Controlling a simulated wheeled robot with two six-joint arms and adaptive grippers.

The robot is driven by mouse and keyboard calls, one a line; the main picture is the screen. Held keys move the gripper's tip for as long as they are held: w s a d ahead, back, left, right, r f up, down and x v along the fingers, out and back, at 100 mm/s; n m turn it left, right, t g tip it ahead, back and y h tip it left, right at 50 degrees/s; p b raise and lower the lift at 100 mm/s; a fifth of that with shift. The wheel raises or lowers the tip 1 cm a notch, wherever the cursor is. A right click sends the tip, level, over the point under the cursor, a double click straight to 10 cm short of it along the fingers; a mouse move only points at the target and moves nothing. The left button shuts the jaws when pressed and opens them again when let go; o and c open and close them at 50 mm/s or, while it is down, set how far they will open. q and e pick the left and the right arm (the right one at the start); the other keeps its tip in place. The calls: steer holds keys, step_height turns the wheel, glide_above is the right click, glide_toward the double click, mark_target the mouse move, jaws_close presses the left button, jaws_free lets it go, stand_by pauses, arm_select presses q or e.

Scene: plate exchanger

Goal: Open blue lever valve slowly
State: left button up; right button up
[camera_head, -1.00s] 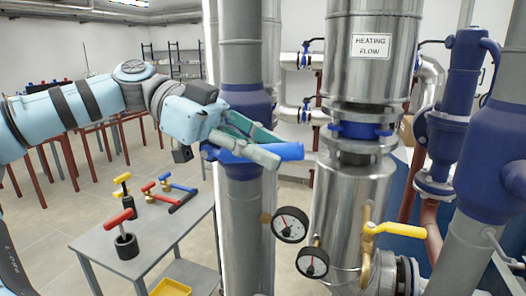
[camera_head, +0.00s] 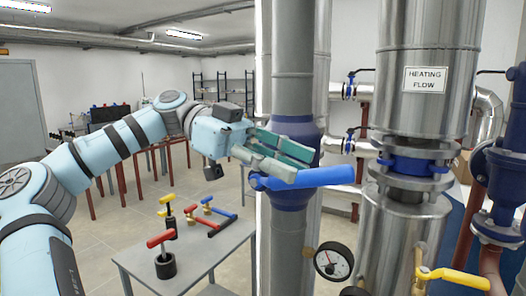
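The blue lever (camera_head: 318,178) sticks out to the right, roughly level, in front of a large grey vertical pipe with a dark blue valve body (camera_head: 292,140). My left gripper (camera_head: 304,165) comes in from the left, just above and over the left part of the lever. Its two fingers are apart, with the lower fingertip overlapping the lever's upper edge in the picture. I cannot tell whether it touches. Nothing shows clearly between the fingers. My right gripper is not in view.
A grey table (camera_head: 190,262) at lower left holds red, yellow and blue handled valves. A pressure gauge (camera_head: 333,261) and a yellow lever (camera_head: 455,278) are at lower right. A steel pipe labelled HEATING FLOW (camera_head: 425,80) stands right of the lever.

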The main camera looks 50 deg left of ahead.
arm_select(q)
steer(key=v, duration=0.8)
